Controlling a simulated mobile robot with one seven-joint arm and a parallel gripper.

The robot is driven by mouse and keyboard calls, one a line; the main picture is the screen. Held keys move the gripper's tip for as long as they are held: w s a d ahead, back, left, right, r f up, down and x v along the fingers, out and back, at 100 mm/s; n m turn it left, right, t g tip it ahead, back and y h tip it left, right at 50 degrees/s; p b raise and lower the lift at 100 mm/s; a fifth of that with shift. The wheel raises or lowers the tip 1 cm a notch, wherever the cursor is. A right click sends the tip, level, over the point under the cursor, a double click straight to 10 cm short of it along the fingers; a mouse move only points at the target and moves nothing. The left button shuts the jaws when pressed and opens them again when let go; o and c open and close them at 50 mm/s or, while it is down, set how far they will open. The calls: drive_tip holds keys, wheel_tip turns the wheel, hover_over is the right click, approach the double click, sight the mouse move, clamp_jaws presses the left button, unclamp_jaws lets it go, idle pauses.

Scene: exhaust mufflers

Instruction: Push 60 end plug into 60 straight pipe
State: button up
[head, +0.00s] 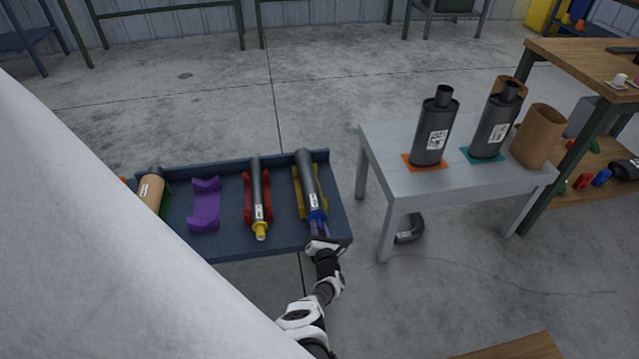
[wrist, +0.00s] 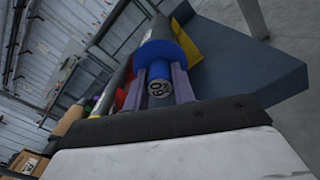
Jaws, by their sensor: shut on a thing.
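The 60 end plug (wrist: 158,57) is blue, with a narrow stub marked "60" facing the wrist camera. In the head view the blue plug (head: 317,215) sits at the near end of a dark grey straight pipe (head: 307,178). The pipe lies in a yellow cradle (head: 298,197) at the right of the blue tray. My gripper (head: 320,235) is at the tray's near edge. Its two purple-grey fingers (wrist: 169,85) are shut on the plug's stub, one on each side. The plug's wide part is in line with the pipe end; how deep it sits inside cannot be told.
The blue tray (head: 172,172) also holds a pipe with a yellow plug (head: 260,232) in a red cradle, an empty purple cradle (head: 204,208) and a brown cylinder (head: 150,192). A grey table (head: 385,150) with two dark mufflers stands to the right.

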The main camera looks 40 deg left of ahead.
drive_tip(key=shift+w+a, duration=0.25)
drive_tip(key=o, duration=1.1)
drive_tip(key=shift+c, duration=0.2)
drive_tip(key=p+v, duration=0.8)
drive_tip(key=v, duration=0.5)
drive_tip(key=shift+s+d, duration=0.25)
drive_tip(key=shift+d, duration=0.1)
drive_tip(key=shift+w, duration=0.1)
